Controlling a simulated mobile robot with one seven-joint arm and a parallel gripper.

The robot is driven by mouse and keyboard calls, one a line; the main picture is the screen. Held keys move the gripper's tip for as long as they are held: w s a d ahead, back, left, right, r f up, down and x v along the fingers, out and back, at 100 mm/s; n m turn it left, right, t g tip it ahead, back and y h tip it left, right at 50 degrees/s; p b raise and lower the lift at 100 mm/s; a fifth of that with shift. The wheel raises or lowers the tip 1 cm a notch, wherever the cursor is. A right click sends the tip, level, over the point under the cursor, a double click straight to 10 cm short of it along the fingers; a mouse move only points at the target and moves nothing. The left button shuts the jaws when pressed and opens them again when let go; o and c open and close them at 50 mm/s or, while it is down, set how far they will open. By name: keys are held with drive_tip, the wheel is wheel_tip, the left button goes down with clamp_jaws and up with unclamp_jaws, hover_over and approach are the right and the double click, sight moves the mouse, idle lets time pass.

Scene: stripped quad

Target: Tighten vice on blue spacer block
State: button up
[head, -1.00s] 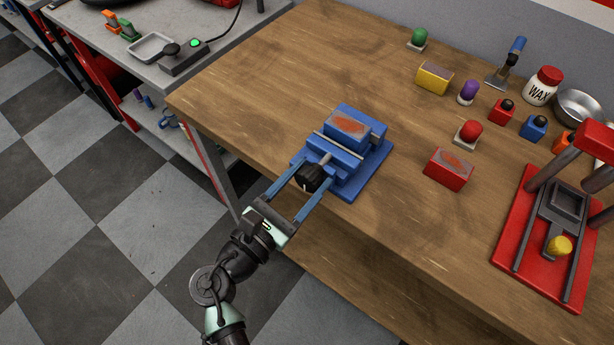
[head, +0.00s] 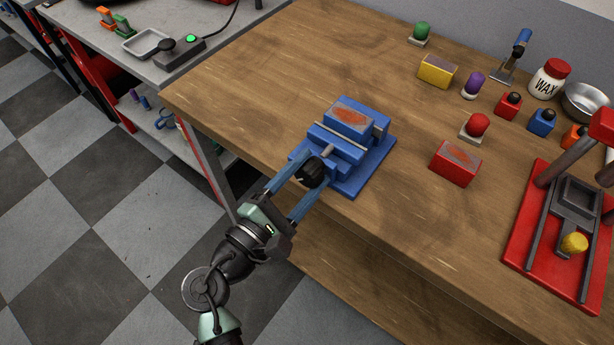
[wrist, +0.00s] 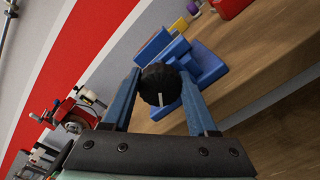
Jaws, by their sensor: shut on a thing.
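The blue vice (head: 362,170) stands at the front edge of the wooden bench. The blue spacer block (head: 352,118), with an orange-brown patch on top, sits between its jaws. The vice's black knob (head: 313,172) faces me at the front. My gripper (head: 302,178) has its two blue fingers on either side of the knob and is shut on it. In the wrist view the knob (wrist: 160,85), with a pale mark on its face, shows between the fingers (wrist: 160,100). The block is mostly hidden behind the knob and vice there.
A red block (head: 456,163) lies right of the vice, and a yellow block (head: 438,72) lies behind. A red press (head: 525,250) stands at the right. A wax jar (head: 550,80) and metal bowl (head: 585,102) stand at the back right. The bench left of the vice is clear.

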drive_tip(key=m+b, duration=0.1)
drive_tip(key=m, duration=0.1)
drive_tip(key=m+b, duration=0.3)
drive_tip(key=m, duration=0.1)
drive_tip(key=shift+f+b, duration=0.3)
drive_tip(key=shift+b, duration=0.05)
drive_tip(key=shift+r+m+b, duration=0.1)
drive_tip(key=shift+m+b, duration=1.05)
drive_tip(key=shift+m, duration=0.55)
drive_tip(key=o, duration=1.4)
drive_tip(key=shift+s, duration=0.1)
drive_tip(key=v, duration=1.2)
drive_tip(key=shift+s+a, duration=0.2)
drive_tip(key=shift+s, duration=0.15)
